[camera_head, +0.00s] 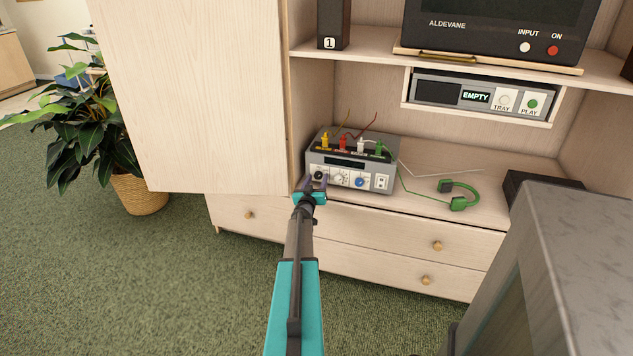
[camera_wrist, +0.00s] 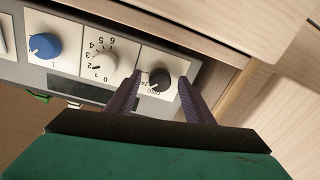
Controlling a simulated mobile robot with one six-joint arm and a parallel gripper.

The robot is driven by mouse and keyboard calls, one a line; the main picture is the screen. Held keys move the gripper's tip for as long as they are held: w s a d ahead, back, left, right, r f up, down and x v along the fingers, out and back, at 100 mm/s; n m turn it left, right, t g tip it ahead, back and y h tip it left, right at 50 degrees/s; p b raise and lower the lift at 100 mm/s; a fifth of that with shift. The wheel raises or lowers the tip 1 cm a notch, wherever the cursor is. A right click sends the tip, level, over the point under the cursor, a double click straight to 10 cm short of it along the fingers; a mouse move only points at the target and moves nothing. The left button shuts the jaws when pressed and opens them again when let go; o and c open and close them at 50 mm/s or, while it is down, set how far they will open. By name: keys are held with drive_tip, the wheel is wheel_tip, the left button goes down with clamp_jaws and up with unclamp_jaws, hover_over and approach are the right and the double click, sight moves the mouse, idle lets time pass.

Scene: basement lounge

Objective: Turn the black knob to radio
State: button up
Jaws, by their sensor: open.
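The black knob (camera_head: 318,175) is at the left end of the front of a grey audio unit (camera_head: 385,184). In the wrist view, which is upside down, the black knob (camera_wrist: 160,78) sits on a white plate with small print around it, partly hidden, that I cannot fully read. My gripper (camera_head: 315,185) is in front of the unit's left end. In the wrist view my gripper (camera_wrist: 160,80) is open, with one purple finger on each side of the black knob. A gap shows around the knob, and I cannot tell whether the fingertips reach past its face.
A white numbered knob (camera_wrist: 100,55) and a blue knob (camera_wrist: 45,46) are beside it. Coloured plugs (camera_head: 343,143) and cables top the unit. Green headphones (camera_head: 459,194) lie to the right. An open cabinet door (camera_head: 190,90) stands close on the left.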

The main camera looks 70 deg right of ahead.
drive_tip(key=c, duration=0.9)
drive_tip(key=shift+a, duration=0.2)
drive_tip(key=shift+c, duration=0.7)
drive_tip(key=shift+d, duration=0.15)
drive_tip(key=shift+f+m+b, duration=0.1)
drive_tip(key=shift+m+b, duration=0.3)
drive_tip(key=shift+b, duration=0.15)
drive_tip(key=m+b, duration=0.3)
drive_tip(key=shift+m, duration=0.3)
drive_tip(key=m+b, duration=0.3)
drive_tip(key=shift+w+d+m+h, duration=0.1)
drive_tip(key=shift+m+h, duration=0.2)
drive_tip(key=shift+m, duration=0.1)
drive_tip(key=shift+m+b, duration=0.4)
drive_tip(key=shift+m, duration=0.1)
drive_tip(key=shift+r, duration=0.2)
